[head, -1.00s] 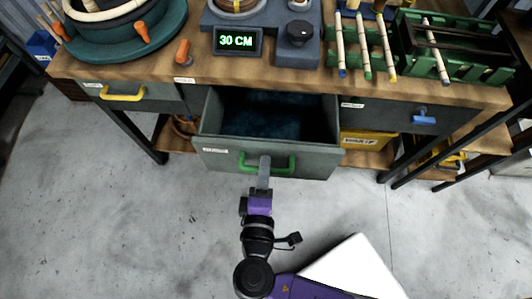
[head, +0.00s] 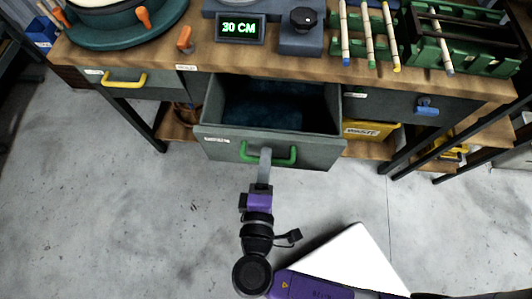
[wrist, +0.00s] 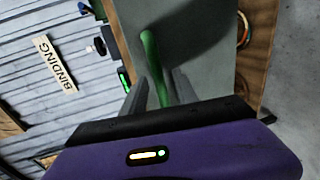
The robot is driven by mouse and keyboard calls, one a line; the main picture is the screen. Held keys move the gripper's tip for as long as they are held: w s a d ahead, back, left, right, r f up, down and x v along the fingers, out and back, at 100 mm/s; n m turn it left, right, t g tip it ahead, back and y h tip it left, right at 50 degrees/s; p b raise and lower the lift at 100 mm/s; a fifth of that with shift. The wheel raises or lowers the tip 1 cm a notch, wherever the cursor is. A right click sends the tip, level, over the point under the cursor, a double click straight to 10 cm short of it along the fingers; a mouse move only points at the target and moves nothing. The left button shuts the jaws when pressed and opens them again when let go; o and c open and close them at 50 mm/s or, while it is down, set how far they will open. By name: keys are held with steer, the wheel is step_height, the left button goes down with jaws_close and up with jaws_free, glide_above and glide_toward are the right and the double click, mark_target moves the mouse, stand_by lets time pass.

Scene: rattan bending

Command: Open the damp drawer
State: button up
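The middle drawer (head: 215,145) with the green handle (head: 283,161) stands pulled out from the workbench, and dark blue material (head: 265,108) shows inside it. The label on its front is too small to read. My gripper (head: 265,158) is at the green handle. In the wrist view the green handle (wrist: 152,65) runs between the two fingers of my gripper (wrist: 160,88). The fingers stand close on either side of it, and I cannot clearly see whether both touch it.
A drawer with a yellow handle (head: 125,80) is at the left and one with a blue handle (head: 427,107) at the right, both shut. A yellow waste bin (head: 368,130) sits on the lower shelf. The floor in front is clear.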

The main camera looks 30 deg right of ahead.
steer(key=v, duration=0.6)
steer(key=shift+s+a, duration=0.1)
stand_by(0.4)
